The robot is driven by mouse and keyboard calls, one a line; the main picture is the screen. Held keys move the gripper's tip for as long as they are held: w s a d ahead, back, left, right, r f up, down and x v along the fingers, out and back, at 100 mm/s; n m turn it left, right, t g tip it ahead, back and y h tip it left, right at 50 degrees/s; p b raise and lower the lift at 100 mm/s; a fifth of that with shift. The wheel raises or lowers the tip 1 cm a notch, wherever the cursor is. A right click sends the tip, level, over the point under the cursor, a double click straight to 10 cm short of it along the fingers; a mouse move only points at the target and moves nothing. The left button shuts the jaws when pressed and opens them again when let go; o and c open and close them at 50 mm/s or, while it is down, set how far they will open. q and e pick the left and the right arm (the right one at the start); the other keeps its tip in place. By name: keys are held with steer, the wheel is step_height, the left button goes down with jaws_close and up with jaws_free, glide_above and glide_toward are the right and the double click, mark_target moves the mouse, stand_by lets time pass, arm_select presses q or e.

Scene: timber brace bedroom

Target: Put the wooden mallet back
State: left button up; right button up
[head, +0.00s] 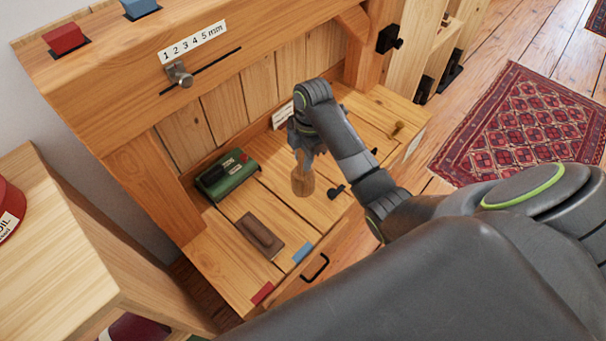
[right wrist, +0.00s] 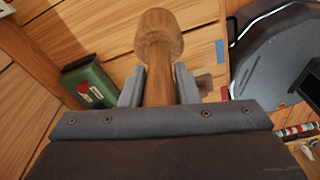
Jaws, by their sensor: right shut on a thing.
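The wooden mallet (head: 303,183) is a turned piece of brown wood with a wide rounded end and a narrower neck. My right gripper (head: 303,150) is shut on its neck, and the wide end hangs below the fingers over the timber bench top. I cannot tell whether it touches the boards. In the right wrist view the neck (right wrist: 158,88) sits between the two grey fingers (right wrist: 158,92), with the rounded end beyond the fingertips. The far end of the mallet is hidden by my gripper. My left gripper is not in view.
A green box (head: 230,180) and a brown block (head: 262,236) lie left of the mallet. Blue (head: 302,253) and red (head: 262,293) markers sit along the front edge, near a black drawer handle (head: 315,267). A small white card (head: 283,115) stands behind. Boards between block and mallet are clear.

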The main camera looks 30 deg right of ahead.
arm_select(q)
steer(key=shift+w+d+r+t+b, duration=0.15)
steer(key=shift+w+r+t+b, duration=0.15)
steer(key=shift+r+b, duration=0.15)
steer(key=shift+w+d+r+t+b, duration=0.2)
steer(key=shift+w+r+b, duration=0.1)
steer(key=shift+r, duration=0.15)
arm_select(e)
steer(key=shift+f, duration=2.75)
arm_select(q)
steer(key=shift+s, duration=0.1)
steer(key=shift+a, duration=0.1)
arm_select(e)
steer(key=o, duration=1.1)
steer(key=shift+f, duration=0.1)
steer(key=shift+c, duration=0.2)
